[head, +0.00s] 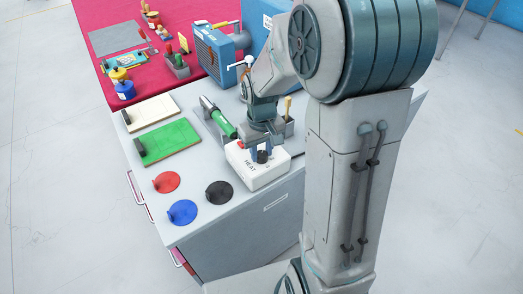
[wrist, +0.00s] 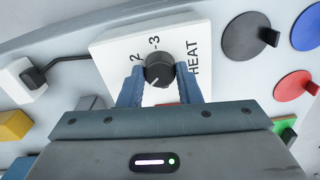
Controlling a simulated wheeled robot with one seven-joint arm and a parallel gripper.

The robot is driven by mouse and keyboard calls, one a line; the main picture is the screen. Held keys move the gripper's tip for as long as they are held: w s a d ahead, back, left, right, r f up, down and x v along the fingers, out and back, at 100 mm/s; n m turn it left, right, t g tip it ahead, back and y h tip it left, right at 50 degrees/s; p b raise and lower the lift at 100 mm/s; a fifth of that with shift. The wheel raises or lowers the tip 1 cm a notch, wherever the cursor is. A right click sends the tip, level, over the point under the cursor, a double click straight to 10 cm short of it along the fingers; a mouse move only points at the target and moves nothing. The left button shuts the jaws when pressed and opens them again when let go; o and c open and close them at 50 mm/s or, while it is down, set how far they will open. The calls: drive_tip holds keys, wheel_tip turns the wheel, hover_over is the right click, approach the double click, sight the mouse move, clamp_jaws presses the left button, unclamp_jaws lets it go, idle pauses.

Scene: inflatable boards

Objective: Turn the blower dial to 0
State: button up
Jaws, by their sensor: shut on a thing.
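A white control box (head: 258,172) marked HEAT sits on the grey worktop. It fills the upper middle of the wrist view (wrist: 112,62). Its round black dial (wrist: 158,68) has the figures 2 and 3 printed around it; no 0 is readable. A light pointer mark on the dial is too small to read surely. The dial also shows in the head view (head: 262,157). My gripper (wrist: 160,80) is over the box, with its blue fingers shut on either side of the dial. The box face below the dial is partly hidden by my gripper.
A green-handled tool (head: 223,123) lies just behind the box. Red (head: 166,182), black (head: 219,192) and blue (head: 182,212) discs lie in front and left. Green (head: 170,143) and cream (head: 152,112) boards lie further left.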

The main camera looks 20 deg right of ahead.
sight(262, 154)
drive_tip(key=n, duration=0.5)
drive_tip(key=shift+n, duration=0.3)
drive_tip(key=shift+n+p, duration=0.3)
drive_tip(key=shift+n, duration=2)
drive_tip(key=o, duration=1)
wheel_tip(262, 154, up, 14)
drive_tip(key=shift+f, duration=0.1)
